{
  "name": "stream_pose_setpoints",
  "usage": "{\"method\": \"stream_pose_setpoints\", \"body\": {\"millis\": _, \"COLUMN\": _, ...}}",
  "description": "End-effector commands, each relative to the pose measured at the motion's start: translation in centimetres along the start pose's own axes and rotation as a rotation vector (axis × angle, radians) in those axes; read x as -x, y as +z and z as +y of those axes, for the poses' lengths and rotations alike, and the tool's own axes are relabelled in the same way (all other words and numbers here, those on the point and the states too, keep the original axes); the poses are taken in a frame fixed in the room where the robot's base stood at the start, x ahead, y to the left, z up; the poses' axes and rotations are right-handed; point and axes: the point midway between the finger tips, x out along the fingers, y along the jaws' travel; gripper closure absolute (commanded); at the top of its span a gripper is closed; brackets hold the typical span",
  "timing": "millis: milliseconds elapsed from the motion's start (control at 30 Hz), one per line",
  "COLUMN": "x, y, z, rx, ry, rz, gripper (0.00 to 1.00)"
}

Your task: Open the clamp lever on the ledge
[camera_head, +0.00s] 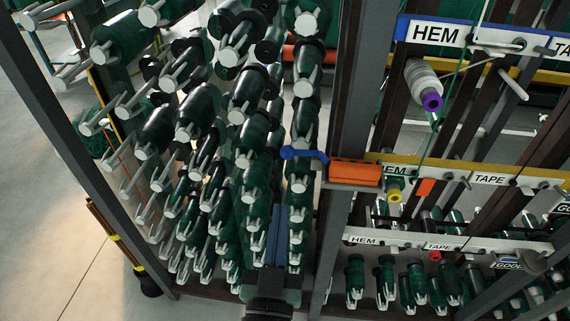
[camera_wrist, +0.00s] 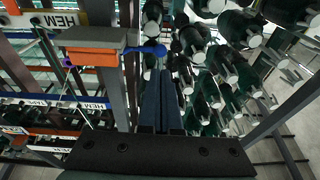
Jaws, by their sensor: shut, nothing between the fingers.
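The clamp lever (camera_head: 304,154) is a blue bar with a round knob at its left end. It sticks out to the left from an orange block (camera_head: 354,172) on a narrow grey ledge at the upright post. In the wrist view the lever (camera_wrist: 148,51) points right from the ledge (camera_wrist: 90,38), with the orange block (camera_wrist: 92,58) alongside. My gripper (camera_head: 283,208) is below the lever in the head view, apart from it.
Several dark green spools (camera_head: 245,135) on pegs fill the rack to the left of the post. A dark upright post (camera_head: 350,90) stands beside the ledge. Labelled rails (camera_head: 490,178) with cones and spools are on the right. Open floor (camera_head: 70,240) shows at lower left.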

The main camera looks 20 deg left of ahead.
Motion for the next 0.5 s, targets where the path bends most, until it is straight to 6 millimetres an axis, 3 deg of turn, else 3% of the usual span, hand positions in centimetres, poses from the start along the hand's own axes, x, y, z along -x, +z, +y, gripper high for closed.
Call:
{"method": "stream_pose_setpoints", "body": {"millis": 300, "x": -5.7, "y": -0.3, "z": 0.0, "rx": 0.001, "ry": 0.0, "rz": 0.001, "gripper": 1.0}}
{"method": "stream_pose_setpoints", "body": {"millis": 500, "x": -8.1, "y": -0.1, "z": 0.0, "rx": 0.001, "ry": 0.0, "rz": 0.0, "gripper": 1.0}}
